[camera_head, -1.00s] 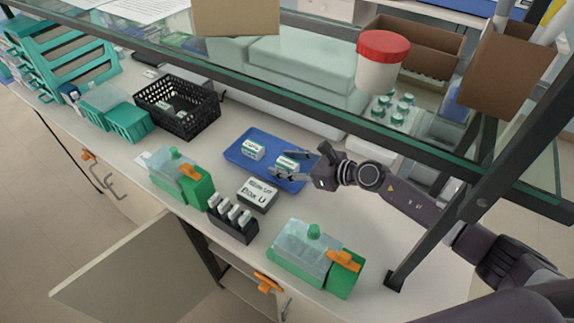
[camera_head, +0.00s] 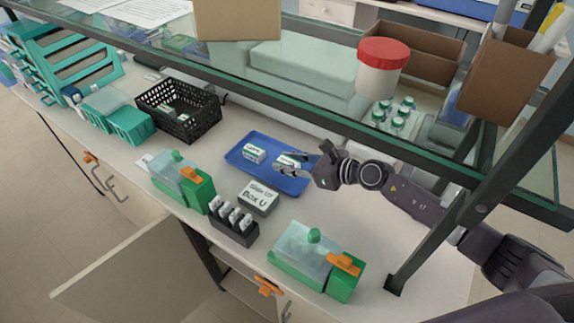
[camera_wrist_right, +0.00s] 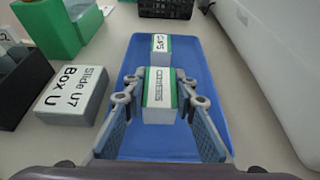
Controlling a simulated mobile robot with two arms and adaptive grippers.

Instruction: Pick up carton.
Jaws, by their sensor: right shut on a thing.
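A small white and green carton (camera_wrist_right: 159,92) is between the fingers of my right gripper (camera_wrist_right: 161,100) in the right wrist view. The gripper is shut on it, over the blue tray (camera_wrist_right: 190,57). In the head view this carton (camera_head: 287,160) shows partly behind the fingers of my right gripper (camera_head: 291,165). I cannot tell whether it is clear of the tray. A second similar carton (camera_head: 255,154) lies on the blue tray (camera_head: 263,178) to the left, and it also shows farther off in the right wrist view (camera_wrist_right: 160,44). My left gripper is not in view.
A white and grey slide box (camera_head: 259,197) stands beside the tray. Nearby are a dark rack (camera_head: 233,230), two green-based containers (camera_head: 180,181) (camera_head: 305,259) and a black basket (camera_head: 178,112). A glass shelf (camera_head: 330,90) with a red-lidded jar (camera_head: 380,68) runs above the bench.

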